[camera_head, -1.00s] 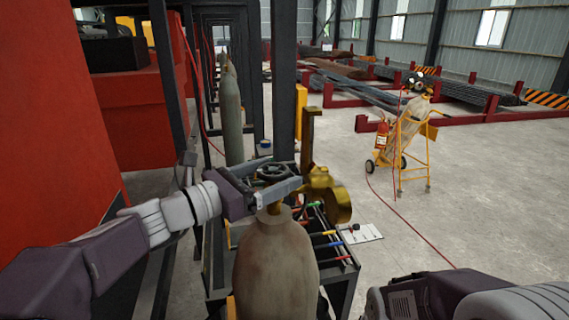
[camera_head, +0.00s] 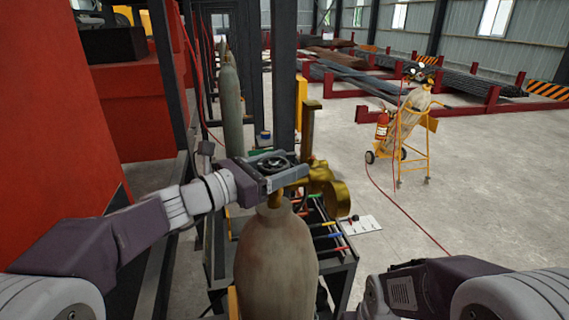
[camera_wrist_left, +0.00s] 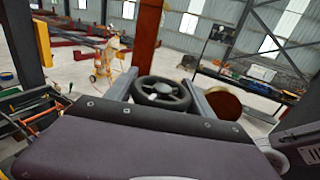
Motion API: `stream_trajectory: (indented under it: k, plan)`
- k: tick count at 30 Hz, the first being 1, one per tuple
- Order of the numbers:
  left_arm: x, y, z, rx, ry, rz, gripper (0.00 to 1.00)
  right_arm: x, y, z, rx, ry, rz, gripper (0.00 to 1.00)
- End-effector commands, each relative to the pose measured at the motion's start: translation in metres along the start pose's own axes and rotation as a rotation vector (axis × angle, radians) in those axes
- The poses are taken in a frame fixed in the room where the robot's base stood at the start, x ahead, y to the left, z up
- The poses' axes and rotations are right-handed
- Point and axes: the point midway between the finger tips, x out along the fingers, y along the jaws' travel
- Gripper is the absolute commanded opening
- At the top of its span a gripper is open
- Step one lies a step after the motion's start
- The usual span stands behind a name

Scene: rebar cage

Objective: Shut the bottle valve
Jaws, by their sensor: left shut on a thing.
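The gas bottle (camera_head: 275,262) stands upright in front of me, beige and worn, with a brass valve body (camera_head: 322,183) at its top. The black round handwheel (camera_head: 272,163) sits above the neck. My left gripper (camera_head: 285,172) is at the wheel with its fingers on either side, shut on it. In the left wrist view the handwheel (camera_wrist_left: 161,93) lies between the two grey fingers, with a round brass part beside it. My right arm shows at the lower right of the head view, but its gripper's fingers are out of sight.
A tool rack (camera_head: 335,250) with coloured-handled tools stands behind and right of the bottle. A dark post (camera_head: 284,80) rises behind it. A yellow trolley (camera_head: 412,140) with another bottle and a red extinguisher (camera_head: 382,126) stands on open floor at right.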

Motion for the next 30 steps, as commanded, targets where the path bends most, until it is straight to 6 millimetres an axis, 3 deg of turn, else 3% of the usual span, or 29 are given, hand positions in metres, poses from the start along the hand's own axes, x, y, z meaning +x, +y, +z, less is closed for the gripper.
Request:
stream_trajectory:
  k: [8,14,30]
  plan:
    - [0.000,-0.003,0.002,-0.004,0.003,-0.170,0.21,-0.016,0.000,-0.002,0.000,0.000,0.000,0.82]
    - [-0.002,-0.009,0.005,-0.005,0.003,-0.358,0.21,-0.039,-0.001,-0.004,0.000,0.000,0.000,0.82]
    - [-0.009,-0.021,0.007,-0.004,0.002,-0.835,0.21,-0.131,-0.003,-0.014,0.000,0.000,0.000,0.82]
